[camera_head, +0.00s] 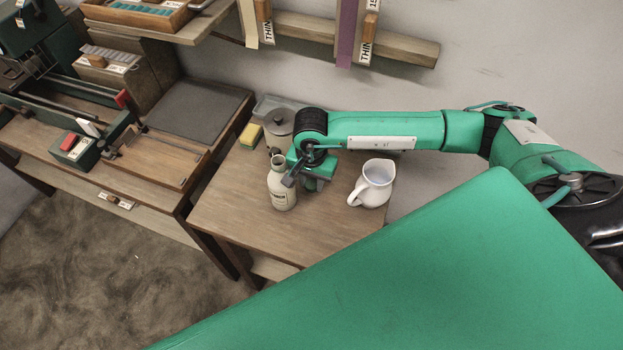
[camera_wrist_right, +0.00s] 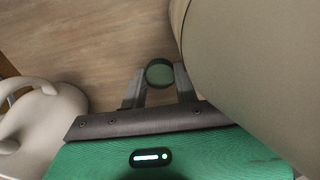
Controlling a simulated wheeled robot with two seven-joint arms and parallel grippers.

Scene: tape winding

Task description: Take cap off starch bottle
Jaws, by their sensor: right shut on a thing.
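The starch bottle (camera_head: 282,190) is cream, with a dark-lettered label, and stands upright on the small wooden table. Its narrow neck shows no cap. In the right wrist view the large beige bottle (camera_wrist_right: 260,75) fills the right side, close beside the fingers. My right gripper (camera_head: 290,181) is at the bottle's right side, near its shoulder. In the wrist view the right gripper's fingertips (camera_wrist_right: 160,78) are shut on a round dark green cap (camera_wrist_right: 159,71), apart from the bottle. The cap cannot be made out in the head view. My left gripper is not in view.
A white jug (camera_head: 373,185) stands right of the bottle; it also shows in the wrist view (camera_wrist_right: 40,125). A lidded grey pot (camera_head: 279,125) and a yellow-green sponge (camera_head: 250,134) are behind. The small table's (camera_head: 235,215) front left is clear. A workbench with machinery stands left.

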